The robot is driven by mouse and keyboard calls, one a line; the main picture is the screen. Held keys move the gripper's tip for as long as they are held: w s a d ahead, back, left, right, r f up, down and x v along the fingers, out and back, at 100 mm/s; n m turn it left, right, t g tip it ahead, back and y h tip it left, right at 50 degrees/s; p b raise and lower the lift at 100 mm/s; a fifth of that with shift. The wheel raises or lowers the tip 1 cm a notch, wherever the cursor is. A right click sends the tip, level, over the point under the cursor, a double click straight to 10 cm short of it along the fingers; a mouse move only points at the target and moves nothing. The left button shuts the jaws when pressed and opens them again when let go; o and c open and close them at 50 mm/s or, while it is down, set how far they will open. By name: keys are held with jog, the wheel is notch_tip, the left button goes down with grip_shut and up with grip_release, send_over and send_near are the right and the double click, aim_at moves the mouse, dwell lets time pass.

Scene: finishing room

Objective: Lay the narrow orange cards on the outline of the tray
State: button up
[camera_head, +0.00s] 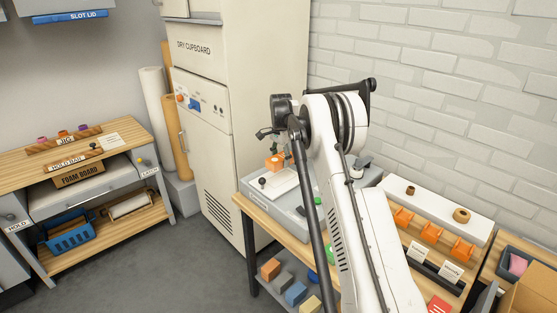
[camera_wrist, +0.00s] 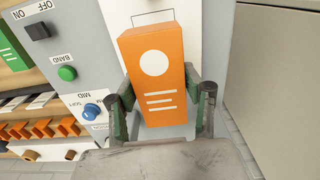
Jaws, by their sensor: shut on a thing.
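In the wrist view, my gripper (camera_wrist: 162,98) is shut on an orange card (camera_wrist: 158,110), a thick block with a white circle and three white lines. Beyond it is a white surface with a thin dark rectangular outline (camera_wrist: 152,17), partly hidden by the card. In the head view, the orange card (camera_head: 275,163) shows small below my gripper (camera_head: 269,140), over the white plate (camera_head: 281,184) on the grey machine. Whether it touches the plate I cannot tell. Several orange pieces (camera_head: 431,233) stand in a wooden rack at right; they also show in the wrist view (camera_wrist: 40,129).
The grey machine (camera_wrist: 60,45) has a switch, a green button (camera_wrist: 67,73) and a blue knob (camera_wrist: 92,110). A tall dry cupboard (camera_head: 202,120) stands behind. Coloured blocks (camera_head: 295,292) lie on the lower shelf. My arm hides part of the bench.

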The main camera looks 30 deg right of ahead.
aim_at(281, 179)
jog(key=shift+s+f, duration=0.1)
jog(key=shift+f, duration=0.2)
jog(key=shift+f+b, duration=0.55)
jog(key=shift+f, duration=1.6)
jog(key=shift+f+b, duration=0.75)
jog(key=shift+f, duration=0.2)
jog(key=o, duration=2.3)
jog(key=shift+c, duration=0.2)
jog(key=shift+r, duration=0.2)
jog(key=shift+r, duration=0.95)
